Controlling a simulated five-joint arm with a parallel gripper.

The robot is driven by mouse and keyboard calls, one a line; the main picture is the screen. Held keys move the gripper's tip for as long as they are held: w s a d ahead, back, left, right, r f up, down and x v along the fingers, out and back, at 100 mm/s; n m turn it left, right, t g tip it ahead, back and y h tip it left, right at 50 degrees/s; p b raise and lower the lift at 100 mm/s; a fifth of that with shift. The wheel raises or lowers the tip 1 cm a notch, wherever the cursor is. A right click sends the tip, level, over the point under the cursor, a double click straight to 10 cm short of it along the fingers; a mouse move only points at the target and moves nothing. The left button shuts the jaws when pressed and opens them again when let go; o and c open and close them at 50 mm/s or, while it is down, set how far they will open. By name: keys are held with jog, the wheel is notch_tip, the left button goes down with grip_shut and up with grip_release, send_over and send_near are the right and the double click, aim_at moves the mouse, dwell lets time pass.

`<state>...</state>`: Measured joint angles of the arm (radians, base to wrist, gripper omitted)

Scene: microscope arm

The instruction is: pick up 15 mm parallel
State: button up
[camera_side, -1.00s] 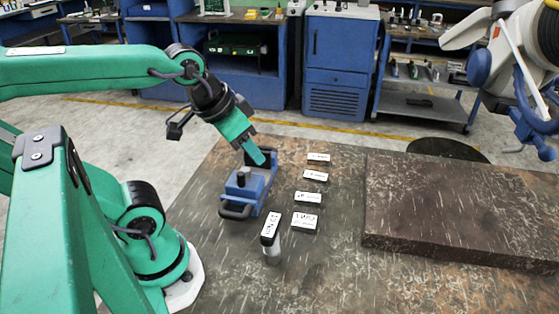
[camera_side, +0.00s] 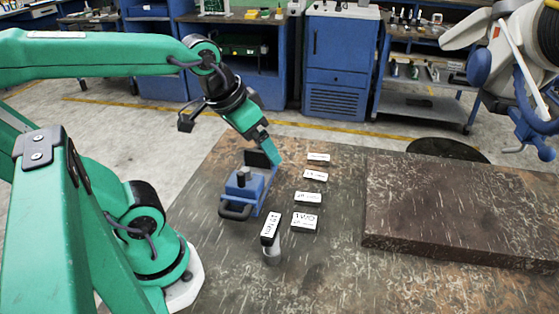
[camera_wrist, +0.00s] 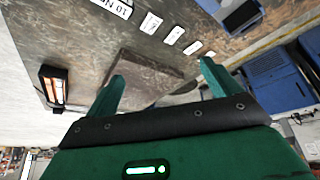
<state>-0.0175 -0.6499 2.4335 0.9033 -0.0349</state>
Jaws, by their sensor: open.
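Several white-labelled parallel blocks lie in a row on the brown table: the far block (camera_side: 318,157), a second block (camera_side: 315,175), a third block (camera_side: 308,197) and the largest, near block (camera_side: 305,222). Their labels are too small to read surely, so I cannot tell which is the 15 mm one. My gripper (camera_side: 275,157) is above the table, left of the far blocks and apart from them. In the wrist view my gripper (camera_wrist: 162,69) has its two green fingers wide apart with nothing between them. The row, including one block (camera_wrist: 174,35), shows beyond the fingers.
A blue device with a black knob (camera_side: 247,188) stands left of the row, close to my gripper. A small labelled black-and-white item on a grey post (camera_side: 271,230) stands at the front. A raised dark slab (camera_side: 460,210) fills the table's right side.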

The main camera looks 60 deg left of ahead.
jog(key=w+a+n+g, duration=0.1)
jog(key=w+a+n, duration=0.1)
jog(key=w, duration=0.5)
jog(key=n+g, duration=0.4)
jog(key=n, duration=0.1)
send_over(316, 176)
notch_tip(316, 176, down, 17)
jog(key=shift+f, duration=0.1)
jog(key=shift+f, duration=1.3)
jog(key=shift+f, duration=0.1)
jog(key=shift+f, duration=2.45)
jog(key=shift+c, duration=0.2)
